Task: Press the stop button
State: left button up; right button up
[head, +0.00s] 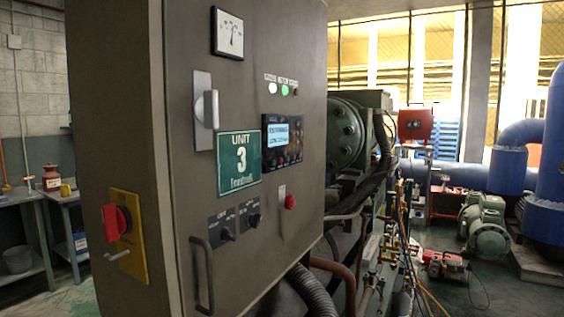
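A red push button (290,202) sits low on the right part of the grey control cabinet's front door (240,270), under a small light label. A larger red rotary switch (116,222) on a yellow plate (133,262) is on the cabinet's left side face. The lettering near the red button is too small to read. Neither of my grippers shows in the head view.
The door carries a gauge (229,33), a lever handle (206,108), a green "UNIT 3" sign (239,161), a lit display panel (282,138), indicator lamps (285,90), two black knobs (227,233) and a protruding handle (203,275). Pipes and hoses (395,245) crowd the right.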

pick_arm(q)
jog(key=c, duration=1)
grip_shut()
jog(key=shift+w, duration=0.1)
